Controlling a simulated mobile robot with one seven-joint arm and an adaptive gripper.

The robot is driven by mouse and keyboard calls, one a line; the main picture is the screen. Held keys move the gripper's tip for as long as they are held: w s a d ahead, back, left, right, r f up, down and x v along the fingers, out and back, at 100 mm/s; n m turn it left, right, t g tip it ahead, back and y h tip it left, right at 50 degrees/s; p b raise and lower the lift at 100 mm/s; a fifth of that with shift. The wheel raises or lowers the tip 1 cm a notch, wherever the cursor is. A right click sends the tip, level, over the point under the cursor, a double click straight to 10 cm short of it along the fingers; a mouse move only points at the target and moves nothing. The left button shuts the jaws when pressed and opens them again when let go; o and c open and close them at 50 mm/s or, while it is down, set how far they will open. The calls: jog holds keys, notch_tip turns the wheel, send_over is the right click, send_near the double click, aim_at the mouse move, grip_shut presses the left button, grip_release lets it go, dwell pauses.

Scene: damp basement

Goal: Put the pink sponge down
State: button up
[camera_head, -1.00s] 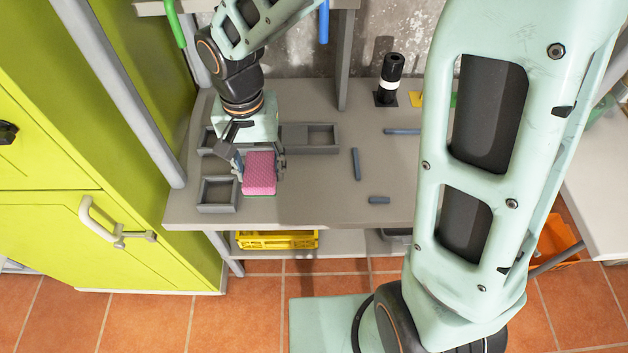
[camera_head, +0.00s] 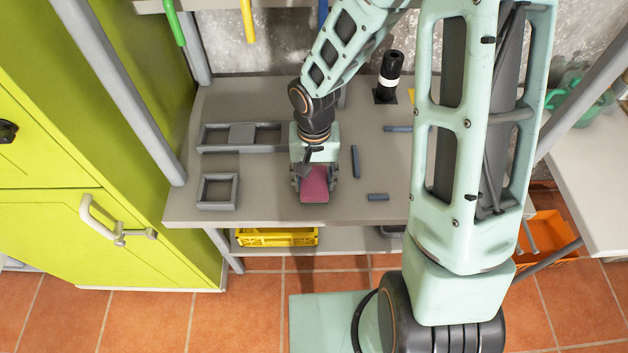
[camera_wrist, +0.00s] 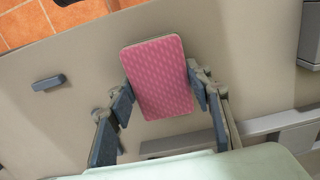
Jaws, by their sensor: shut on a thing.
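The pink sponge (camera_head: 315,186) is a flat rectangular block between the fingers of my gripper (camera_head: 314,180), over the grey bench near its front edge. In the wrist view the sponge (camera_wrist: 158,77) shows its patterned pink face, with a dark finger pad of my gripper (camera_wrist: 162,95) on either side. My gripper is shut on the sponge. Whether the sponge touches the bench top or hangs just above it, I cannot tell.
On the grey bench (camera_head: 260,205), a square grey frame (camera_head: 218,205) and a long divided tray (camera_head: 215,149) lie to the left. Grey bars (camera_head: 355,162) lie to the right. A black cylinder (camera_head: 391,70) stands behind. A yellow crate (camera_head: 277,237) sits below.

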aim_at(314, 181)
jog(key=shift+f, duration=0.1)
jog(key=shift+f, duration=0.15)
jog(key=o, duration=0.9)
jog(key=shift+o, duration=0.2)
notch_tip(314, 181, up, 12)
jog(key=p, duration=0.2)
jog(key=shift+r, duration=0.2)
